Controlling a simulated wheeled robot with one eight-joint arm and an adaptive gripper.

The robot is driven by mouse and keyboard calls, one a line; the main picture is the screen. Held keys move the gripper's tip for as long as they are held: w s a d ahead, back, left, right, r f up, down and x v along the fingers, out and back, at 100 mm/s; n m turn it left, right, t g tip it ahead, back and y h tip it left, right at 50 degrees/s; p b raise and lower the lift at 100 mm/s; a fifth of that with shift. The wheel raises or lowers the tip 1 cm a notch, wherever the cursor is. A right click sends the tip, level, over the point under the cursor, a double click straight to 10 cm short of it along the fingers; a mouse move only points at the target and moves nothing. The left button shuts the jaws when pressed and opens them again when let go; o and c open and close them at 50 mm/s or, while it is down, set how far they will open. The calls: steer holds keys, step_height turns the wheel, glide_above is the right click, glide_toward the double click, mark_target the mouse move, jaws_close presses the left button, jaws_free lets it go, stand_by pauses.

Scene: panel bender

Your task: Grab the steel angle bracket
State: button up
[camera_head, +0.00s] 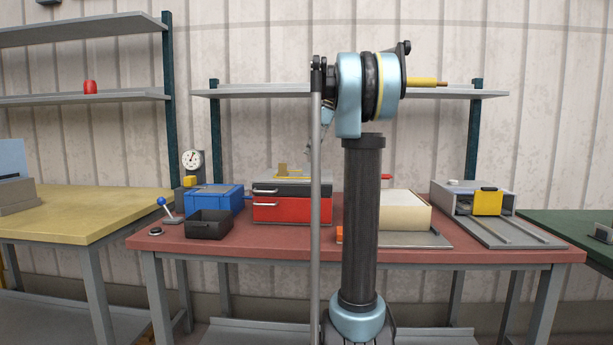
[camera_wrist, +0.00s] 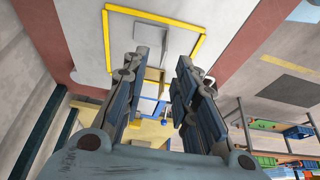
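A small tan angle-shaped piece (camera_head: 283,170), which looks like the bracket, stands on top of the red toolbox (camera_head: 291,208). In the wrist view, an L-shaped piece (camera_wrist: 153,76) that seems to be the same one shows between my fingers, partly hidden by the left finger. My gripper (camera_wrist: 166,50) is open, its two fingers spread apart with nothing clearly held. In the head view my gripper is mostly hidden behind a grey upright pole, above the toolbox. I cannot tell whether the fingers touch the piece.
A yellow outline (camera_wrist: 192,47) frames the toolbox top. A blue box (camera_head: 213,199) and a black bin (camera_head: 209,225) stand to the left. A cream box (camera_head: 405,211) and a grey fixture with a yellow block (camera_head: 488,202) stand to the right. A shelf (camera_head: 440,94) spans behind.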

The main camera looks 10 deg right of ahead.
mark_target(307, 164)
steer(key=shift+x, duration=3.35)
steer(key=shift+s+d, duration=0.15)
steer(key=shift+s, duration=0.05)
jaws_close()
